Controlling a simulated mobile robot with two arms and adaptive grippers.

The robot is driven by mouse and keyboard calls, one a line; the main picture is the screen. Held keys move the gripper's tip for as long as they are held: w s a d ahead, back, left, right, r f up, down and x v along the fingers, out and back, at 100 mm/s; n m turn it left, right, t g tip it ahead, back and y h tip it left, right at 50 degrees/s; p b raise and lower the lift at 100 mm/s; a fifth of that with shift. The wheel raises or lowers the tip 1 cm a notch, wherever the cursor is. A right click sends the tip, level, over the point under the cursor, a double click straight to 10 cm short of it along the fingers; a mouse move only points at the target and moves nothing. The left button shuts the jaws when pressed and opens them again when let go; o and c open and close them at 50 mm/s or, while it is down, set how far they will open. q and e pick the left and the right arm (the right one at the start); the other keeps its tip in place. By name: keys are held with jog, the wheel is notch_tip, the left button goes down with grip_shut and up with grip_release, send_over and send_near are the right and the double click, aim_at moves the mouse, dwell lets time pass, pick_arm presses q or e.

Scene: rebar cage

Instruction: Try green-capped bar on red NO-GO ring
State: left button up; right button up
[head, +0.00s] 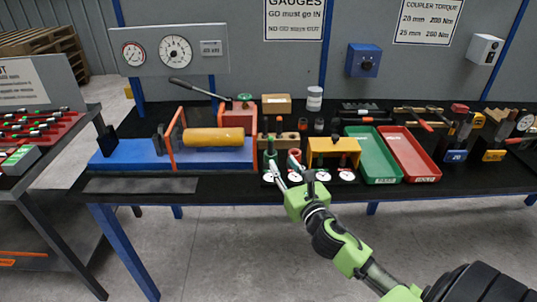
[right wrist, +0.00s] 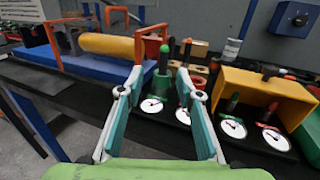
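My right gripper (head: 278,171) is over the front of the bench by the ring gauges. In the right wrist view its two fingers (right wrist: 160,72) are apart, with nothing clamped between them. An upright green gauge (head: 270,156) stands beyond the fingertips; in the wrist view it appears between them (right wrist: 161,88), with a dark bar at its top. My left gripper is not in view.
A yellow cover (head: 334,147) stands right of the rings over more gauges with white discs. Beyond it are a green tray (head: 372,155) and a red tray (head: 407,155). A blue-based bender with a yellow cylinder (head: 214,137) is at left. The front-left bench strip is mostly clear.

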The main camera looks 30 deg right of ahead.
aim_at(272, 141)
jog(key=p+x, duration=0.1)
jog(key=x, duration=0.7)
jog(key=shift+w+d, duration=0.15)
jog(key=shift+d+p+x, duration=0.2)
jog(key=shift+p+x, duration=0.15)
jog(key=shift+x, duration=0.8)
jog(key=shift+d+p+x, duration=0.2)
jog(key=shift+p+x, duration=0.1)
jog(key=shift+x, duration=0.9)
jog(key=shift+w, duration=0.3)
jog(key=shift+r, duration=0.15)
grip_shut()
